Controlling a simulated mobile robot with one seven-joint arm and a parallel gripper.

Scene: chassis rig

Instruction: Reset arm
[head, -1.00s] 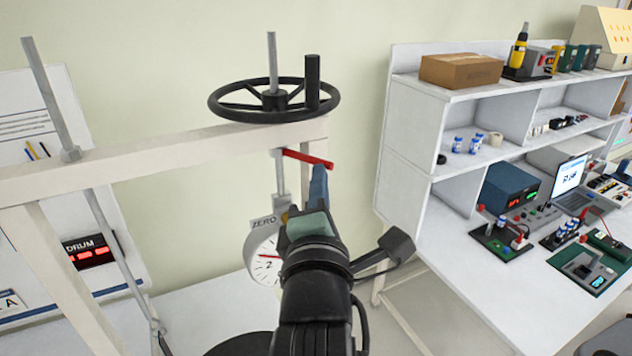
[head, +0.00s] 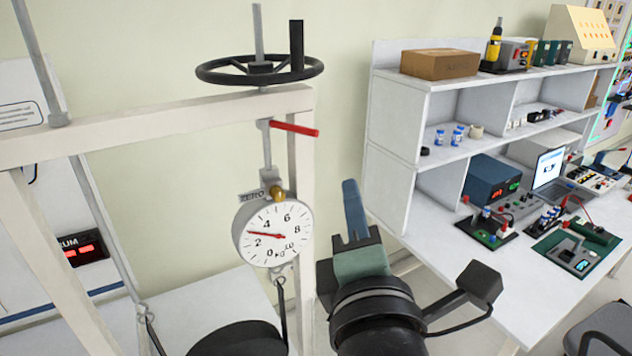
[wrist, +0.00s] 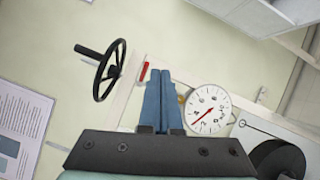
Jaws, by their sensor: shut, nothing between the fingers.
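My gripper (head: 353,210) is to the right of the round white dial gauge (head: 274,234) in the head view, apart from it. Its blue fingers are together and hold nothing. In the wrist view, the gripper (wrist: 161,75) points up, with the dial (wrist: 208,110) to its right and the short red bar (wrist: 144,71) just left of its fingertips. The red bar (head: 295,129) sticks out from the hanger above the dial in the head view. The dial's red needle rests between 2 and 4.
The white frame (head: 160,129) carries a black handwheel (head: 259,69) on top. A dark round object (head: 240,340) hangs below the dial. A white shelf unit and bench (head: 395,130) with boxes, instruments and a laptop (head: 550,170) stand at right. Plain wall lies between.

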